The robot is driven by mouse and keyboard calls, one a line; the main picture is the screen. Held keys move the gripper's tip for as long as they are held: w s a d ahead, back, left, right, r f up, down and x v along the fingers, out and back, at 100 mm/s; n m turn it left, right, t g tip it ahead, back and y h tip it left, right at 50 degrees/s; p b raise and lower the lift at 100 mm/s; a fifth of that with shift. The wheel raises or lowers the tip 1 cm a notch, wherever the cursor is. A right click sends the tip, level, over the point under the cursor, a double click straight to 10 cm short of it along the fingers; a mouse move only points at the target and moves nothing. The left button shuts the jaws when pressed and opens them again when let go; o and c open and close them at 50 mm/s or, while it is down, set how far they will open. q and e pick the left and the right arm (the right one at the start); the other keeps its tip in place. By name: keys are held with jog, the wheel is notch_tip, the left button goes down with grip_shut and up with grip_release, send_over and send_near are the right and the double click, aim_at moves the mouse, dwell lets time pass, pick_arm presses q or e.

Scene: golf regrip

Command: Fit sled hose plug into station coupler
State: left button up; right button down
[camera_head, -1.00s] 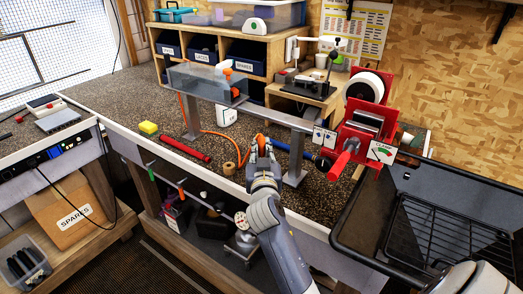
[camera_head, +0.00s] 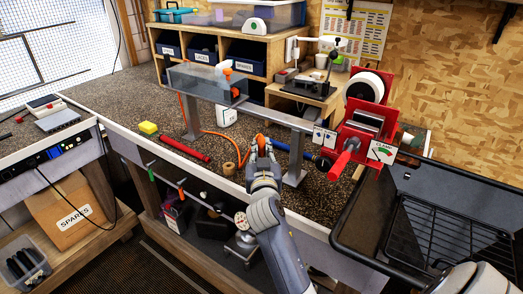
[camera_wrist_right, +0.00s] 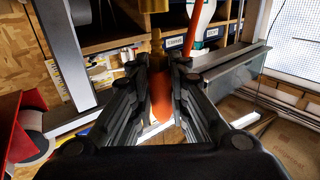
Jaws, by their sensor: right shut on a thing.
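My right gripper (camera_head: 261,148) is above the bench, near its front edge, shut on an orange plug (camera_head: 260,141). In the right wrist view the orange plug (camera_wrist_right: 161,98) sits between the fingers, with a brass-coloured part (camera_wrist_right: 154,22) beyond it. An orange hose (camera_head: 213,132) runs along the bench towards the gripper from the clear box (camera_head: 207,84) on the rail. My left gripper is not in view.
A grey rail (camera_head: 290,121) on posts crosses behind the gripper. A red clamp station (camera_head: 364,135) with a red handle stands to the right. A black-rimmed tray (camera_head: 390,225) is front right.

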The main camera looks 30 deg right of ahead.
aim_at(261, 139)
jog(key=shift+f+b, duration=1.6)
jog(key=shift+f, duration=0.05)
jog(key=c, duration=1.5)
grip_release()
jog(key=shift+o, duration=0.2)
notch_tip(261, 139, up, 10)
jog(key=shift+r, duration=0.1)
